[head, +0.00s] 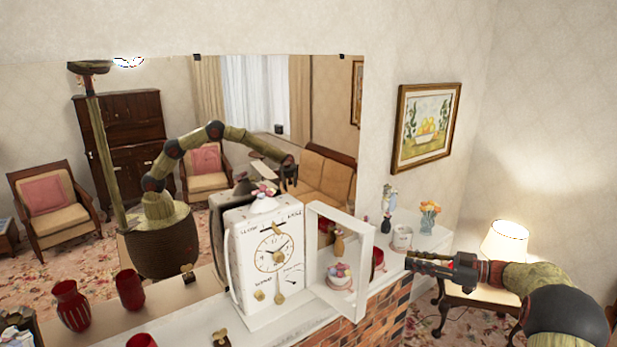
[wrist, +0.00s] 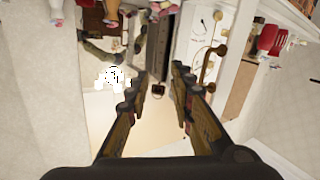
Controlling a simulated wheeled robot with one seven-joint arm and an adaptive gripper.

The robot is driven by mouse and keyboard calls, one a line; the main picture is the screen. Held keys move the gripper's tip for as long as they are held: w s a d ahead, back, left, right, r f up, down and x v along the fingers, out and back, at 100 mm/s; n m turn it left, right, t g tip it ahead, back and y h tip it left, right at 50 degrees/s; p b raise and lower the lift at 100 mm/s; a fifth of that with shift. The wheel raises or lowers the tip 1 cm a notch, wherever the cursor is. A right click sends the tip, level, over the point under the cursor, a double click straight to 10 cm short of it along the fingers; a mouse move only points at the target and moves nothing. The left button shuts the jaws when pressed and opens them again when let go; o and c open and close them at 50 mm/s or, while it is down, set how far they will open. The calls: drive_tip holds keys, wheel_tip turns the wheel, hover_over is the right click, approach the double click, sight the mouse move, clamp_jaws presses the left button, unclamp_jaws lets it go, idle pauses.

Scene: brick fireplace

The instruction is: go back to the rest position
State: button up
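My gripper (head: 410,263) is at the right in the head view, in front of the mantel's right end, with my arm reaching in from the right edge. In the wrist view my gripper (wrist: 158,72) shows two separate fingers with a gap and nothing held between them. A white clock (head: 268,260) stands on the mantel, left of my gripper. A white-framed door (head: 368,262) stands swung out at its right side, a short way left of my fingertips in the head view. I cannot tell the exact distance in depth.
The white mantel (head: 300,335) sits over brickwork (head: 385,318). Red vases (head: 71,305) stand at left. A lit lamp (head: 504,243) is at right. A large mirror reflects the room.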

drive_tip(key=w+d+f+m+t+h+b, duration=0.1)
drive_tip(key=w+d+f+m+t+h, duration=0.25)
drive_tip(key=d+h, duration=0.4)
drive_tip(key=w+d+f+m+t+h, duration=0.35)
drive_tip(key=w+d+m+h, duration=0.2)
drive_tip(key=d, duration=0.25)
drive_tip(key=s+d+f+m+g+h+b, duration=0.25)
drive_tip(key=s+m+g+h+b, duration=0.3)
drive_tip(key=s, duration=0.75)
drive_tip(key=s+a+f+g+y+b, duration=0.1)
drive_tip(key=s+a+f+b, duration=0.2)
drive_tip(key=s+a+b, duration=0.3)
drive_tip(key=s+a+f+g+y+b, duration=0.1)
drive_tip(key=s+a+f+b, duration=0.3)
drive_tip(key=s+a, duration=1.3)
drive_tip(key=s+a+f+g+y+b, duration=0.1)
drive_tip(key=s+a+f+b, duration=0.3)
drive_tip(key=s, duration=1.4)
drive_tip(key=a+g+b, duration=0.1)
drive_tip(key=a+b, duration=0.3)
drive_tip(key=a, duration=0.3)
drive_tip(key=shift+a, duration=0.4)
